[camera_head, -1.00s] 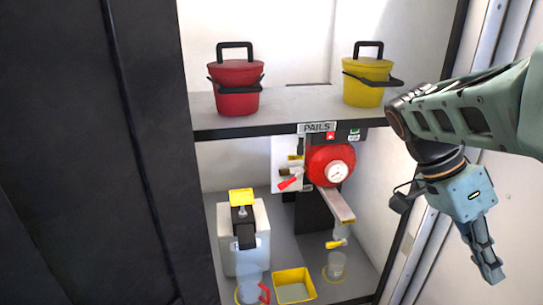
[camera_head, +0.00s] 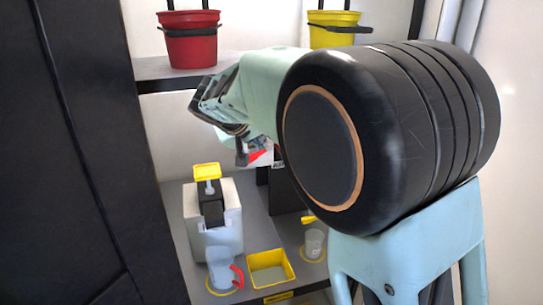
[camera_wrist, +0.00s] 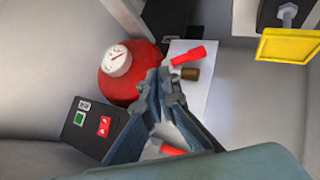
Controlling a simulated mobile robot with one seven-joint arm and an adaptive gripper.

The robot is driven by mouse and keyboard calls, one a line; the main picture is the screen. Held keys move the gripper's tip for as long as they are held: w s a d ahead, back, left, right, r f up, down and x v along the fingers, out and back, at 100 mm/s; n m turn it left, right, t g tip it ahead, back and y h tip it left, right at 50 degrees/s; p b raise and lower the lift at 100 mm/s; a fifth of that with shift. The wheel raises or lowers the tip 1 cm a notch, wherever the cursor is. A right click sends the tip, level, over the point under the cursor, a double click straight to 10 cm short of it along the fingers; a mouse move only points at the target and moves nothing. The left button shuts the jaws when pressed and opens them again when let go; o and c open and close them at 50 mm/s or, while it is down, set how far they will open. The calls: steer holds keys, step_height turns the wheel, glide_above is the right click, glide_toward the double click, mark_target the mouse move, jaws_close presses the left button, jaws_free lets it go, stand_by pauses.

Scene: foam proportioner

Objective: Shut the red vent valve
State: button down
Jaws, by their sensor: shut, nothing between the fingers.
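A red lever handle (camera_wrist: 187,56) with a brass fitting stands on a white panel beside the round red tank (camera_wrist: 130,72) with a gauge, in the wrist view. In the head view a red lever (camera_head: 258,156) shows just beside my fingers. A second red piece (camera_wrist: 172,150) shows low behind my fingers in the wrist view, partly hidden. I cannot tell which red part is the vent valve. My gripper (camera_wrist: 165,82) is shut and empty, its tips over the panel close to the upper handle. Contact cannot be told. In the head view my arm hides the tank.
A switch box (camera_wrist: 90,122) with green and red buttons sits beside the tank. A white canister (camera_head: 213,220) with a yellow pump top, a jug (camera_head: 220,268), a yellow tray (camera_head: 268,282) and a cup (camera_head: 314,242) stand below. Red (camera_head: 190,45) and yellow (camera_head: 332,37) pails stand above.

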mark_target(260, 153)
steer(key=w+a+f+n+y, duration=0.1)
steer(key=a+n+y, duration=0.1)
steer(key=a, duration=0.4)
steer(key=x, duration=1)
steer(key=shift+w+d+r+t+p, duration=0.15)
steer(key=shift+w+r+t+p, duration=0.1)
steer(key=shift+t+p, duration=0.15)
steer(key=shift+f+b, duration=0.2)
steer(key=shift+b, duration=0.15)
steer(key=shift+f+n+h+b, duration=0.1)
steer(key=shift+n+h+b, duration=0.2)
steer(key=shift+b, duration=0.25)
